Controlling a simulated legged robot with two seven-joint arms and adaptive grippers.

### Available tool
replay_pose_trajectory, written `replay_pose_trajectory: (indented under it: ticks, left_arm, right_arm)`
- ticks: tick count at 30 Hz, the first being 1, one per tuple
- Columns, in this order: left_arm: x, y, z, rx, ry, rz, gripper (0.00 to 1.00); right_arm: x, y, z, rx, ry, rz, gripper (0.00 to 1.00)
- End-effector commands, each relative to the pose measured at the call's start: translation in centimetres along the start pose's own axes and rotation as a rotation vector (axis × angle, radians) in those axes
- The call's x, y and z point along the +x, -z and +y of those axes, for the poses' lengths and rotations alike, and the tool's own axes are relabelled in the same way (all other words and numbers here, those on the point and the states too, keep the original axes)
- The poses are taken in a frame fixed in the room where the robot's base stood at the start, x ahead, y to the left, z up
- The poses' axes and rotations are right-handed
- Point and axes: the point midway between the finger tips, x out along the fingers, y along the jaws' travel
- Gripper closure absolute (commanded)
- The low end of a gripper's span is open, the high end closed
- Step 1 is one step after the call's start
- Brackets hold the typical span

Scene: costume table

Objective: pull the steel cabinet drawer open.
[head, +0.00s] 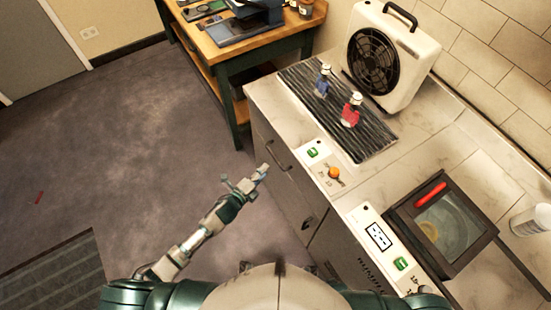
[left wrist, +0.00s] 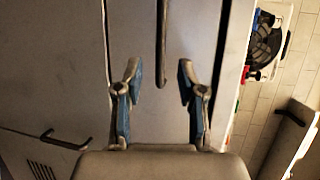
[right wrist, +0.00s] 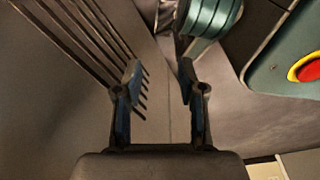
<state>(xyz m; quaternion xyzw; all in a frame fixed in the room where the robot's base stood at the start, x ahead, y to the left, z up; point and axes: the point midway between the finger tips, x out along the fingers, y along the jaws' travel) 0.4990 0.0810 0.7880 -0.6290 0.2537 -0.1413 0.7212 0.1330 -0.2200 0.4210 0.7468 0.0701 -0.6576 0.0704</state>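The steel cabinet's grey drawer front (head: 290,183) is below the counter in the head view and looks flush with the cabinet. Its dark bar handle (head: 277,156) is near the front's upper edge. My left gripper (head: 263,171) is just in front of the drawer, close to the handle. In the left wrist view the handle (left wrist: 162,45) runs vertically, ahead of and between the two spread fingers (left wrist: 158,80); they appear apart from it. In the right wrist view my right gripper (right wrist: 159,82) is open and empty, facing a slotted grey panel. The head view does not show it.
A counter above the drawer carries a dark striped mat (head: 330,105), blue and red bottles, a white fan unit (head: 390,55) and a dark-framed glass-topped box (head: 443,225). A wooden table (head: 245,45) stands behind. The floor left of the cabinet is mostly clear.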

Motion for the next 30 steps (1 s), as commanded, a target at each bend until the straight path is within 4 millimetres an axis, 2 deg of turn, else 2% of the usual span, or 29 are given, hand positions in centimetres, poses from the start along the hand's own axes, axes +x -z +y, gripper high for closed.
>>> replay_pose_trajectory:
  ticks: [1,6,12,16,24,25,29,30]
  left_arm:
    - [1.4,0.0,0.0,-0.002,0.002,0.000,0.61]
    - [5.1,0.0,0.1,-0.001,0.001,0.000,0.61]
    - [7.9,0.0,0.1,-0.002,-0.001,-0.001,0.61]
    - [8.7,0.1,0.1,-0.001,0.000,0.000,0.61]
    - [8.8,0.0,0.0,-0.001,0.000,0.000,0.61]
    - [8.8,0.0,0.0,-0.001,0.000,0.000,0.63]
    - [8.8,0.0,0.0,-0.001,0.000,0.000,0.96]
    - [8.8,0.0,0.0,-0.001,-0.001,0.000,1.00]
  right_arm:
    - [0.0,0.2,0.0,0.001,0.000,0.001,0.60]
    - [-0.5,1.2,0.1,0.002,-0.001,0.006,0.60]
    - [-1.1,2.2,0.1,0.004,-0.001,0.011,0.60]
    - [-1.4,2.5,0.1,0.004,-0.001,0.012,0.60]
    - [-1.4,2.6,0.1,0.005,-0.002,0.011,0.60]
    - [-1.4,2.6,0.1,0.004,-0.002,0.011,0.60]
    - [-1.4,2.6,0.1,0.004,-0.002,0.011,0.60]
    - [-1.4,2.6,0.2,0.004,-0.002,0.011,0.60]
